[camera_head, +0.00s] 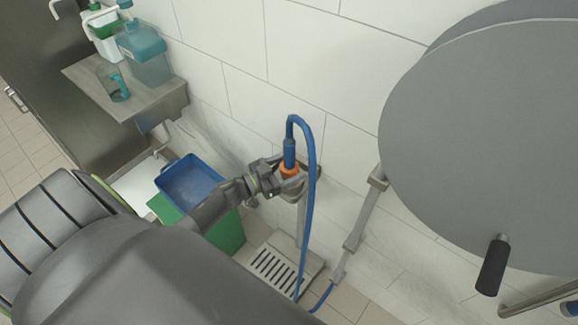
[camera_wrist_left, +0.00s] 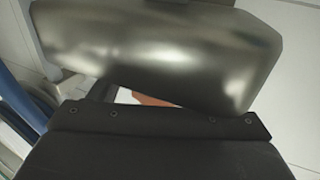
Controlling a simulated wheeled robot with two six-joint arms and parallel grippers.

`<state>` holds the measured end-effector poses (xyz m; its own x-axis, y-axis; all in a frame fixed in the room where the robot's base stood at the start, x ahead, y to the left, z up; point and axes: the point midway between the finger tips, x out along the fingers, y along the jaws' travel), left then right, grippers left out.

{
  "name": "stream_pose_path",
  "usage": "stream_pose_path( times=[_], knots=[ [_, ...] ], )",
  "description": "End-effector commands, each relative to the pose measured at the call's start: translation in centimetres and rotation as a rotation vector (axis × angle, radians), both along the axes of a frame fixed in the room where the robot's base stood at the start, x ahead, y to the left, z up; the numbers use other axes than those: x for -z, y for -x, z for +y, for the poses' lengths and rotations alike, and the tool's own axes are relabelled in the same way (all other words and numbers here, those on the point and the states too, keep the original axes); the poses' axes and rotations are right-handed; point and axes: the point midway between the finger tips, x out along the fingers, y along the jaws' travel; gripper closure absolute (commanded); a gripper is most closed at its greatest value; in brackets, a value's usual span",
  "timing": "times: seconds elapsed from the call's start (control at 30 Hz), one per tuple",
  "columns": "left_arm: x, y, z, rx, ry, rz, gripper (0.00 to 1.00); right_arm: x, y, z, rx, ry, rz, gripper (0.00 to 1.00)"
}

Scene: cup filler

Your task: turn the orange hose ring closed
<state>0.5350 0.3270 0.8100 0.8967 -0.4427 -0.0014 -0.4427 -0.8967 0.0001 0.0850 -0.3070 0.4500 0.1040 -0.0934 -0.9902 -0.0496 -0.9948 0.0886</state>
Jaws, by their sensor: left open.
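The orange hose ring (camera_head: 290,171) sits below the blue hose connector (camera_head: 289,152) on top of the stand by the wall. My left gripper (camera_head: 288,184) is open at the ring, with its fingers beside it. I cannot tell whether they touch it. In the left wrist view a small orange patch of the ring (camera_wrist_left: 150,99) shows, mostly hidden behind the metal part and the dark gripper body. The blue hose (camera_head: 311,180) loops over the connector and hangs to the floor. My right gripper is not in view.
A blue bin (camera_head: 190,182) and a green container (camera_head: 228,235) stand left of the stand. A shelf (camera_head: 160,103) with bottles is at the upper left. A large grey disc (camera_head: 490,130) with a black handle (camera_head: 493,266) fills the right. A floor grate (camera_head: 275,268) lies below.

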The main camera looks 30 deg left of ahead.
Motion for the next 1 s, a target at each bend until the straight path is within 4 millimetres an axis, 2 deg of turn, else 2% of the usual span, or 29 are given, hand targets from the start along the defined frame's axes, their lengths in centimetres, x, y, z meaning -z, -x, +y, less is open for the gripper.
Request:
stream_pose_path(
  times=[0.3, 0.47, 1.0],
  knots=[
    [0.0, 0.1, 0.0, 0.0, 0.0, -0.001, 0.29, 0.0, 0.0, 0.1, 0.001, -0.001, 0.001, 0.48],
    [0.1, 1.5, 0.8, 0.0, -0.001, 0.0, 0.29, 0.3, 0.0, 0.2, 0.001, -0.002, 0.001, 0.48],
    [0.3, 12.6, 6.2, 0.001, -0.002, 0.002, 0.29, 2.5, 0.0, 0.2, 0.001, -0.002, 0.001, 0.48]
  ],
)
